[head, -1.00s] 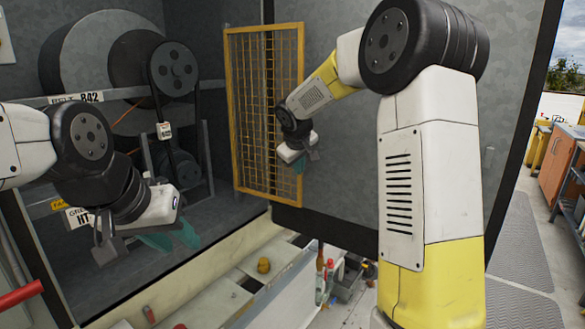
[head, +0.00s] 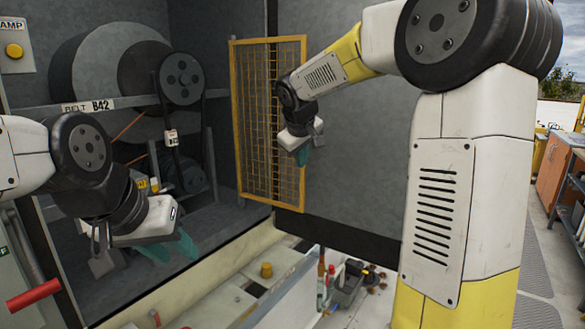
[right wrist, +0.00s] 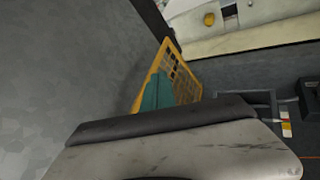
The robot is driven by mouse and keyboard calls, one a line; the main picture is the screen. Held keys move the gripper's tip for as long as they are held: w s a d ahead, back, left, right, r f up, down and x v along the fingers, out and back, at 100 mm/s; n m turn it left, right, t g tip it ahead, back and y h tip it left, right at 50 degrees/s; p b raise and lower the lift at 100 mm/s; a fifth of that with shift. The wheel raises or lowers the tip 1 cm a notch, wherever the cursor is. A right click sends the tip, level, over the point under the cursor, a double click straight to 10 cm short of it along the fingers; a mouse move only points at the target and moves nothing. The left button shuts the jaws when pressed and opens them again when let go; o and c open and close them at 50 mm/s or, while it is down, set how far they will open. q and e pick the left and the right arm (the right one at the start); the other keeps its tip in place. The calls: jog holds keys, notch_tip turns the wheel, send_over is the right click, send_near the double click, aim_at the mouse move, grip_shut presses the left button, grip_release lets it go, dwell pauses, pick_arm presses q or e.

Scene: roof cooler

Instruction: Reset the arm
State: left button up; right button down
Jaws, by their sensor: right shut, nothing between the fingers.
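My right gripper (head: 302,156) hangs in front of the yellow-framed mesh panel, its teal fingers together and empty. The fingers of the right gripper also show in the right wrist view (right wrist: 157,92), against the panel. My left gripper (head: 176,254) is at the lower left, in front of the open belt housing. Its two teal fingers are apart, with nothing seen between them. My right arm (head: 437,200) rises on the right, bends at the top and reaches left.
The yellow-framed mesh panel (head: 272,125) stands at an angle by the grey wall. A belt drive with pulleys (head: 181,78) sits inside the housing. A red handle (head: 33,294) is at the lower left. An open tray (head: 345,290) with tools and small parts lies below.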

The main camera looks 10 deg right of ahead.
jog(key=s+d+f+m+y, duration=0.1)
jog(key=s+f+m, duration=0.1)
jog(key=s, duration=1.3)
jog(key=s+d+f+m+g+y, duration=0.1)
jog(key=s+f+m+y, duration=0.1)
jog(key=s, duration=1.4)
jog(key=shift+s+d+f+m+y, duration=0.3)
jog(key=shift+f+m, duration=0.2)
jog(key=shift+m, duration=0.6)
jog(key=shift+w, duration=0.1)
